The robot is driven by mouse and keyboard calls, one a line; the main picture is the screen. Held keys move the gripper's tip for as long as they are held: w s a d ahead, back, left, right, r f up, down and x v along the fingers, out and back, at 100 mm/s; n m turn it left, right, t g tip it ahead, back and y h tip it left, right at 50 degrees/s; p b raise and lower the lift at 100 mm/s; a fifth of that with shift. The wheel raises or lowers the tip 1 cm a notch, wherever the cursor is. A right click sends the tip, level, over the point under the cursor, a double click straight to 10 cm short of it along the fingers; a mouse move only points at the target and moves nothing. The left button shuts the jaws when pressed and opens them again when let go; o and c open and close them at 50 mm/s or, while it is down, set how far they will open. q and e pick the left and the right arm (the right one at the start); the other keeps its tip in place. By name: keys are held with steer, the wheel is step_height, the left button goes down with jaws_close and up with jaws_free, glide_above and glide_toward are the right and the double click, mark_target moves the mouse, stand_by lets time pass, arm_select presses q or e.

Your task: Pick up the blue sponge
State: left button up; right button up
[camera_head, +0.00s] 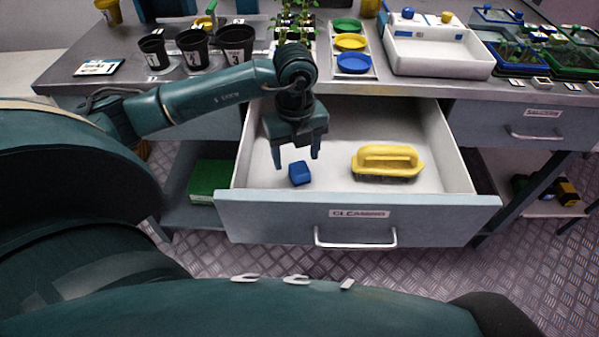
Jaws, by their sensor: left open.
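The blue sponge (299,173) is a small blue block lying on the white floor of the open drawer (357,211), in its left part. My left gripper (297,160) points down into the drawer with its two fingers apart. It is just above and behind the sponge, and its right fingertip is close to the sponge's upper right. I cannot tell whether they touch. The jaws hold nothing that I can see. My right gripper is out of view.
A yellow-handled brush (387,161) lies in the drawer to the right of the sponge. Black numbered pots (235,44), coloured dishes (352,43) and a white tray (439,52) stand on the bench above. The drawer's front and side walls surround the sponge.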

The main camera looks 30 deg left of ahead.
mark_target(299, 167)
arm_select(q)
steer(key=f, duration=0.5)
steer(key=shift+w+d+f, duration=0.1)
steer(key=shift+w+d, duration=0.1)
steer(key=shift+w, duration=0.1)
steer(key=shift+c, duration=0.2)
steer(key=c, duration=1.1)
step_height(299, 167, up, 10)
steer(key=shift+r+p, duration=0.1)
steer(key=shift+p, duration=0.2)
